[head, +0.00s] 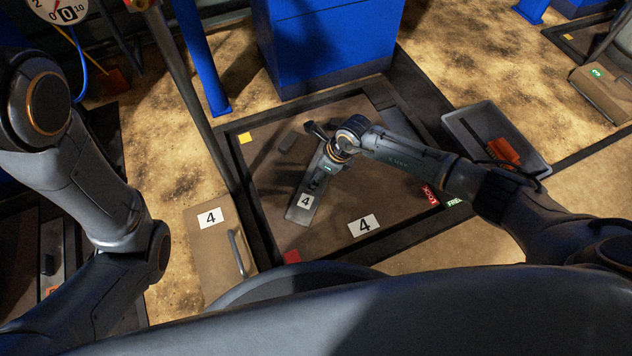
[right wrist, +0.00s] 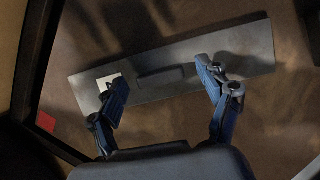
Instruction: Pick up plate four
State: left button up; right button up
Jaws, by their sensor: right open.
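Plate four (head: 299,211) is a flat grey bar with a white "4" label, lying on the brown platform. In the right wrist view, plate four (right wrist: 254,50) runs across the picture, with a raised dark grip block (right wrist: 166,77) in its middle and the pale label at its left. My right gripper (right wrist: 160,82) is open, its fingers spread to either side of the grip block, with nothing between them clearly held. In the head view, my right gripper (head: 319,178) is over the plate and hides part of it. My left gripper is out of view.
A grey tray (head: 476,130) with orange items stands right. A handled "4" panel (head: 212,250) is left. A blue cabinet (head: 325,40) stands behind.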

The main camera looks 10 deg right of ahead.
jog(key=shift+w+a+f, duration=0.1)
jog(key=shift+a+f, duration=0.05)
jog(key=shift+f, duration=0.4)
jog(key=shift+r, duration=0.1)
jog(key=shift+c, duration=0.2)
jog(key=c, duration=1.4)
